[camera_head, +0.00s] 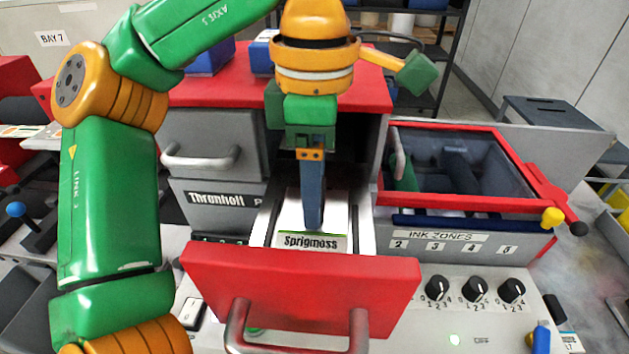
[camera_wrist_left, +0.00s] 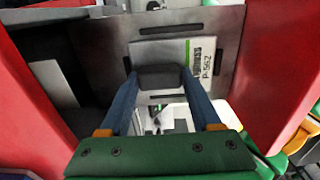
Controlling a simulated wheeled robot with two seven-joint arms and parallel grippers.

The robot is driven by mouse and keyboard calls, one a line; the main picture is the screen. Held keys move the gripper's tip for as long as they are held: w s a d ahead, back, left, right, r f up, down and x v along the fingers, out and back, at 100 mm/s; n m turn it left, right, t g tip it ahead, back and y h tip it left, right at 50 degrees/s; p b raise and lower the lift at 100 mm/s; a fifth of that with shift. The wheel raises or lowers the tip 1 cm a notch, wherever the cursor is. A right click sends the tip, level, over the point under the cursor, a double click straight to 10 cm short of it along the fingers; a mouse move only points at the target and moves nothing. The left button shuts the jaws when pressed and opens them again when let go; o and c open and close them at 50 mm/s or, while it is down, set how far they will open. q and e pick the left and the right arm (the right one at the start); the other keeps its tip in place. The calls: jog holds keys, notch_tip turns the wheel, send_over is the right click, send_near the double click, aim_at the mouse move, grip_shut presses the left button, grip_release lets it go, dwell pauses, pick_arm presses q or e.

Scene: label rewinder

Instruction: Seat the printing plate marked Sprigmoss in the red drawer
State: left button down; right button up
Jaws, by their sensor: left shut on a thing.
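The red drawer (camera_head: 300,290) is pulled out toward me, its red front with a grey handle facing me. The printing plate marked Sprigmoss (camera_head: 311,241) is inside the drawer's outline, label toward the red front. In the left wrist view the white plate (camera_wrist_left: 172,50) with a green stripe lies over the grey metal drawer floor (camera_wrist_left: 226,42). My left gripper (camera_head: 313,222) points down into the drawer. Its blue fingers are shut on a dark grip (camera_wrist_left: 163,78) at the plate. I cannot tell whether the plate's underside touches the floor. My right gripper is out of view.
A grey drawer marked Thronholt (camera_head: 225,196) is left of the open one. A blue-knobbed lever (camera_head: 16,209) is at far left.

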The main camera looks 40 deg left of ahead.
pick_arm(q)
jog(key=shift+f, duration=0.1)
grip_release()
